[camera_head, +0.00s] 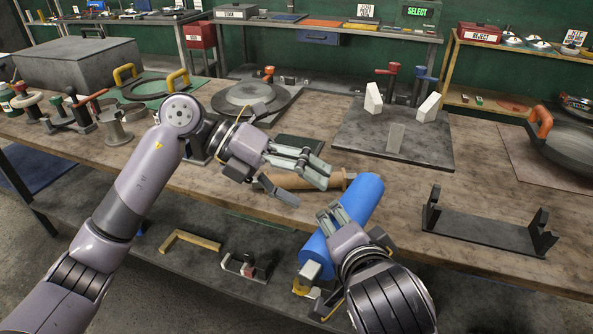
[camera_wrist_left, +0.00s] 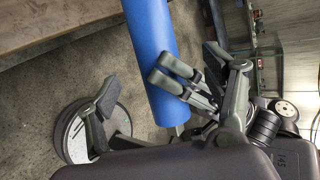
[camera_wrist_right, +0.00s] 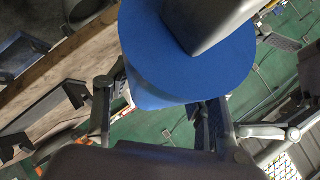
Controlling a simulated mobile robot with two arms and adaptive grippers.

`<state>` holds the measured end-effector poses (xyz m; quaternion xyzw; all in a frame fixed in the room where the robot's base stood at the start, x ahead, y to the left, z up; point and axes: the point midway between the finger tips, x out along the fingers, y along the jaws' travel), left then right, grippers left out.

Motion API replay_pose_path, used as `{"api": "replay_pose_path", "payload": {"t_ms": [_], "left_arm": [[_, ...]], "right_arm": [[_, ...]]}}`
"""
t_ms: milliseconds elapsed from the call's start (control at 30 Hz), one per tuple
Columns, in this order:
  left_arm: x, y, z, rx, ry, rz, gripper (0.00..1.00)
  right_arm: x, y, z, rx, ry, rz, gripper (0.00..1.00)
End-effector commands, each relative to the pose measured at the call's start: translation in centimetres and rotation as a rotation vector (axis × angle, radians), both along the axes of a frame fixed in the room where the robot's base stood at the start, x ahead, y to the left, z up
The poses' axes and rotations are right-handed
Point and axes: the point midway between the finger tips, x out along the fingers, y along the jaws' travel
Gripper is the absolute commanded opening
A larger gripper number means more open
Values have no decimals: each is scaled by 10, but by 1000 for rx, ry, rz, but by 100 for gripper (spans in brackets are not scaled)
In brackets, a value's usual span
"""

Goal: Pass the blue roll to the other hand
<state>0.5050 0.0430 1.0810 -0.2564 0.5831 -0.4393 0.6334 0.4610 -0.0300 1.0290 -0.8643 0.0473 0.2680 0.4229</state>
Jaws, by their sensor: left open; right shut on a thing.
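The blue roll (camera_head: 364,199) is held at a slant over the front edge of the bench. My right gripper (camera_head: 336,214) is shut around its middle, and its lower end shows below the wrist. My left gripper (camera_head: 308,184) is open and empty, up and left of the roll, its fingers pointing towards the roll's upper part. In the left wrist view the blue roll (camera_wrist_left: 152,45) crosses the space ahead of the open fingers, apart from the palm. In the right wrist view the roll's round blue end (camera_wrist_right: 225,72) fills the top middle.
A tan cylinder (camera_head: 292,181) lies on the bench behind my left fingers. A dark cradle (camera_head: 484,232) stands at right; a fixture plate (camera_head: 425,150) is behind. A round dish (camera_head: 250,96) sits at back left. Below is a shelf with a tan bracket (camera_head: 200,241).

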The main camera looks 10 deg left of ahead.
Motion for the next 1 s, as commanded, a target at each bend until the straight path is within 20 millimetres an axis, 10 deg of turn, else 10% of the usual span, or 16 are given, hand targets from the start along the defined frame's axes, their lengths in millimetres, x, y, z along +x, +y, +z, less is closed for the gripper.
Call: {"api": "replay_pose_path", "payload": {"t_ms": [333,1000], "left_arm": [[-1,5,26,173,-118,42,75],[2,-75,-42,170,-115,41,75]], "right_arm": [[0,0,2,2,-5,1,0],[0,0,2,2,-5,1,0]]}}
